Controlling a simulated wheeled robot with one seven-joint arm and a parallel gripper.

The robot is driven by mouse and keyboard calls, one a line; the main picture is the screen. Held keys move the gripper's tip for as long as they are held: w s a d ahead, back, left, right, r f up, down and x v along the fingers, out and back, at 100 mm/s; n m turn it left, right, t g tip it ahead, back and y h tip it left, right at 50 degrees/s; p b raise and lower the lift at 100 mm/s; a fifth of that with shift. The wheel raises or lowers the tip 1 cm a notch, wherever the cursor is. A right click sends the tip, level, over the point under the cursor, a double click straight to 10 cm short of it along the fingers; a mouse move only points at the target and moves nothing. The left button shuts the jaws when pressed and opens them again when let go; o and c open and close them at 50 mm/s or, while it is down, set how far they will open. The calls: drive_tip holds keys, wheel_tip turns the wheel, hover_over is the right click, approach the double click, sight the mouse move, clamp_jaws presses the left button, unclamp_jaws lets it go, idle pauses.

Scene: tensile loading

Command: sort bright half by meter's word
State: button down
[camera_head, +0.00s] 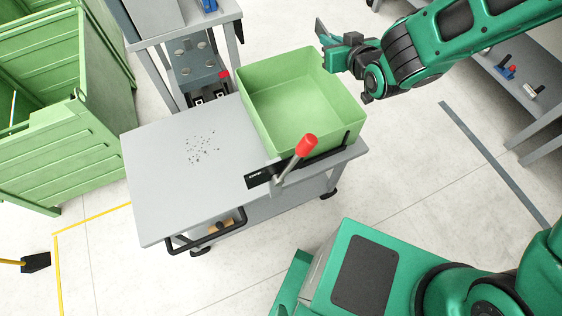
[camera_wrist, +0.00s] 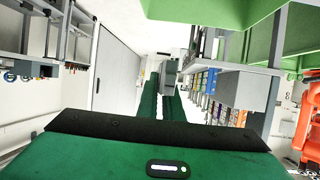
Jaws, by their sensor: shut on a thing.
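My gripper (camera_head: 335,42) is at the top of the head view, beside the far right corner of the green bin and pointing up-left. In the wrist view its two green fingers (camera_wrist: 161,95) reach away from the camera. They are shut on a small grey piece (camera_wrist: 168,70) at their tips. The piece shows in the head view as a grey tip (camera_head: 320,28). Whether it is the bright half I cannot tell. The open green bin (camera_head: 304,124) stands on the grey cart (camera_head: 165,190) and looks empty inside. I cannot make out a meter or its word.
A red-knobbed lever (camera_head: 306,146) and a dark labelled plate (camera_head: 259,177) are at the bin's near edge. Dark crumbs (camera_head: 203,148) lie on the cart. Large green crates (camera_head: 70,150) stand at left. A grey bench (camera_head: 535,90) is at right. Floor right of the cart is clear.

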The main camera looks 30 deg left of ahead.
drive_tip(key=s+a+n+g+y, duration=0.1)
drive_tip(key=s+a, duration=0.2)
drive_tip(key=a, duration=0.2)
drive_tip(key=shift+s+d+f, duration=0.1)
drive_tip(key=shift+d+f, duration=0.05)
drive_tip(key=shift+f, duration=1.05)
drive_tip(key=shift+s+d+f, duration=0.1)
drive_tip(key=shift+f, duration=1.1)
drive_tip(key=c, duration=1.8)
unclamp_jaws()
drive_tip(key=shift+c, duration=0.2)
drive_tip(key=v, duration=1)
drive_tip(key=shift+d+r, duration=0.2)
drive_tip(key=shift+d, duration=0.15)
